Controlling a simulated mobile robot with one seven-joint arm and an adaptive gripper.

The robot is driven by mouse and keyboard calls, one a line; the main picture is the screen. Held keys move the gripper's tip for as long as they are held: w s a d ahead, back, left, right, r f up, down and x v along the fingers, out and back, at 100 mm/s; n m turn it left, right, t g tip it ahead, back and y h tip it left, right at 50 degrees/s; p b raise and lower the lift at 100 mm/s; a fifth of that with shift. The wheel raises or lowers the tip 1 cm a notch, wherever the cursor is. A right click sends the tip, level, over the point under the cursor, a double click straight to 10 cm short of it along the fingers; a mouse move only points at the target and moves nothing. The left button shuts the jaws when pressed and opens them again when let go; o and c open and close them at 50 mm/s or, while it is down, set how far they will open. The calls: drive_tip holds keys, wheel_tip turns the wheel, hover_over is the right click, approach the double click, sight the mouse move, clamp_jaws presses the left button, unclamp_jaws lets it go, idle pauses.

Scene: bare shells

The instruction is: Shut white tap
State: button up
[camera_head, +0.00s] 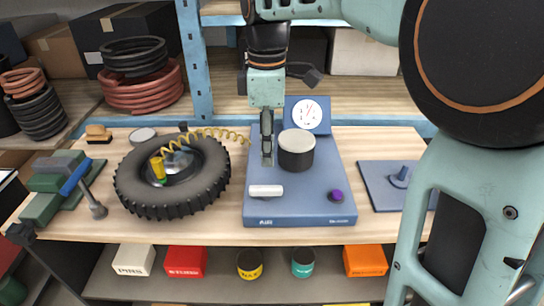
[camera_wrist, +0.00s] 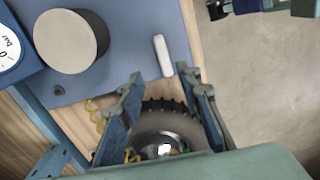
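The white tap (camera_head: 266,191) is a short white bar handle at the front left of a blue device (camera_head: 300,210). It lies roughly crosswise in the head view. In the wrist view the white tap (camera_wrist: 163,55) shows just beyond my fingertips, roughly in line with the gap between them. My gripper (camera_head: 267,162) points down above the device, left of its black cylinder, and behind and above the tap in the picture. In the wrist view my gripper (camera_wrist: 163,80) is open with nothing between its fingers. It appears apart from the tap.
A black cylinder with a pale top (camera_head: 297,150), a dial gauge (camera_head: 308,115) and a purple knob (camera_head: 336,196) are on the device. A vise (camera_head: 60,190) is further left, a blue plate (camera_head: 385,190) right.

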sight(266, 187)
drive_tip(key=f, duration=1)
drive_tip(key=shift+s+a+f+b, duration=0.2)
drive_tip(key=shift+a+f+b, duration=0.1)
drive_tip(key=shift+f+b, duration=0.1)
drive_tip(key=shift+c, duration=0.3)
clamp_jaws()
